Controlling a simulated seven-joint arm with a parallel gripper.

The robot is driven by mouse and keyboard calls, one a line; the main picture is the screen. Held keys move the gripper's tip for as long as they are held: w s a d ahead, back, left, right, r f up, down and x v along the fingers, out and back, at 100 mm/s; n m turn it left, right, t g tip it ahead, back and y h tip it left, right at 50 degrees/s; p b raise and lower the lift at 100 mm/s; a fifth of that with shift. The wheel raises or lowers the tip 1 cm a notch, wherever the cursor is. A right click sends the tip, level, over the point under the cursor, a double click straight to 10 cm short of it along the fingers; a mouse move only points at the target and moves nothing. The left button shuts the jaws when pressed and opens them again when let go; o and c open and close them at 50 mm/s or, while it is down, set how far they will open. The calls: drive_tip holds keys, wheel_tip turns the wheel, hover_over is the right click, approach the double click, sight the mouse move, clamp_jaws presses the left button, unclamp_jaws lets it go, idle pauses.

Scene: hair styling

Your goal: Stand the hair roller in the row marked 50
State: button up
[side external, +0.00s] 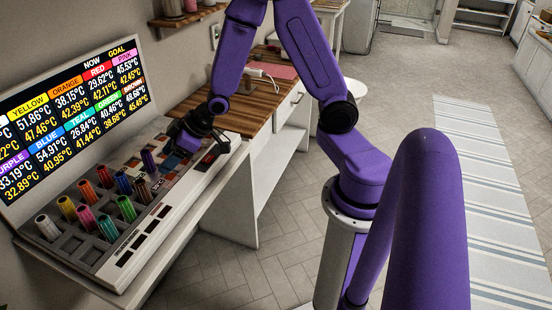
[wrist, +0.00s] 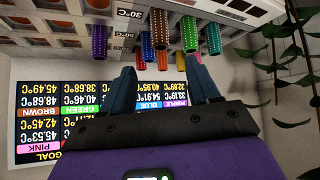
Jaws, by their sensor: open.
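Several coloured hair rollers stand upright on a pale heater board (side external: 119,262) in the side external view. A label there reads 30°C; a smaller one is hard to read. My gripper (wrist: 162,88) is open, with nothing between its fingers.
A screen (side external: 70,110) with temperatures by colour stands behind the board. A wooden counter (side external: 240,103) lies beyond, with a pink item (side external: 283,71) on it. A hanging plant (wrist: 290,60) is at the right of the wrist view. Several board slots are empty.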

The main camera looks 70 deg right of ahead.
drive_tip(key=s+r+n+g+h, duration=0.1)
drive_tip(key=s+r+n+g, duration=0.2)
drive_tip(key=s, duration=1.1)
drive_tip(key=s+a+r+n+g+h, duration=0.1)
drive_tip(key=s+r+n+g+h, duration=0.1)
drive_tip(key=s, duration=1.3)
wheel_tip(320, 180, up, 3)
drive_tip(key=n+g, duration=0.1)
drive_tip(key=g, duration=0.1)
drive_tip(key=shift+s+g, duration=0.2)
drive_tip(key=shift+g, duration=0.2)
